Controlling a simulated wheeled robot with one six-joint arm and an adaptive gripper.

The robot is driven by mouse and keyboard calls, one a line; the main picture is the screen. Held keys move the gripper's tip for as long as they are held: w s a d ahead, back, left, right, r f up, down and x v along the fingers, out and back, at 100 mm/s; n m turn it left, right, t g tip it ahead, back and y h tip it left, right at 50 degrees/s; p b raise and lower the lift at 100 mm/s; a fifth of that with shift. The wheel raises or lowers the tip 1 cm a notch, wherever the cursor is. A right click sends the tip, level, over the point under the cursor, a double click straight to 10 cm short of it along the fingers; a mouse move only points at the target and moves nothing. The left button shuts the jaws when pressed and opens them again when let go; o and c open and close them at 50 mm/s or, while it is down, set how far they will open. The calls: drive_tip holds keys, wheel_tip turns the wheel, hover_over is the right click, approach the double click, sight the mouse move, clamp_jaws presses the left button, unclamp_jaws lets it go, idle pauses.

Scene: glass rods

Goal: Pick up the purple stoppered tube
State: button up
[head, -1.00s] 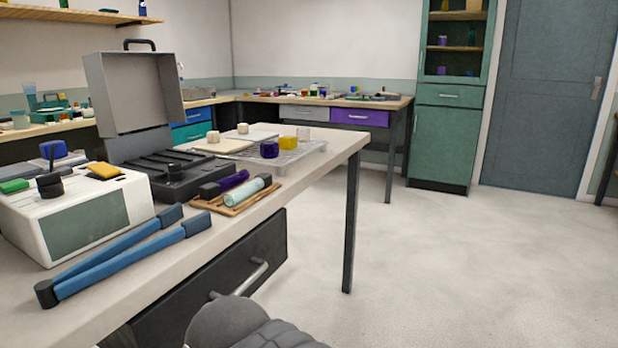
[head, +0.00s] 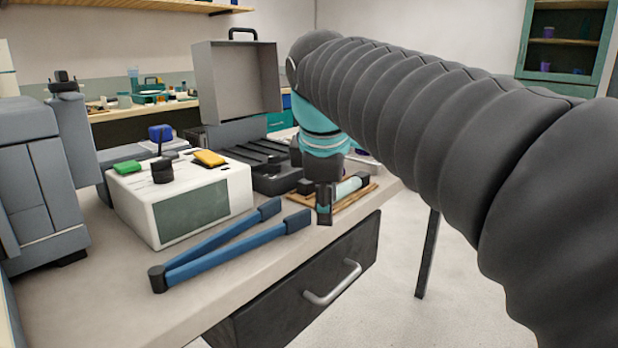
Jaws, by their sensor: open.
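The purple stoppered tube is mostly hidden behind my gripper (head: 325,212); a dark stopper end (head: 305,186) shows just left of the fingers, and it seems to belong to that tube. My gripper is open and points down over the left part of the wooden rack (head: 357,203). Its fingertips are close to the tube, but I cannot tell whether they touch it or stand around it. A pale teal tube (head: 348,187) with a dark stopper lies on the rack just right of the fingers.
Blue-handled long tongs (head: 215,248) lie in front of a white instrument box (head: 180,200). A grey machine (head: 38,180) stands at the left. The bench front edge is near the rack.

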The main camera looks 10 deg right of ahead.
drive_tip(key=shift+w+a+r+n+g+h+p, duration=0.65)
drive_tip(key=shift+w+a+r+n, duration=1.3)
drive_tip(key=shift+w+r+n, duration=3.65)
drive_tip(key=shift+n+h, duration=0.35)
drive_tip(key=shift+n, duration=0.05)
drive_tip(key=x, duration=1.4)
drive_tip(key=shift+w+a+f, duration=0.1)
drive_tip(key=shift+w+a, duration=0.1)
drive_tip(key=shift+a, duration=0.15)
clamp_jaws()
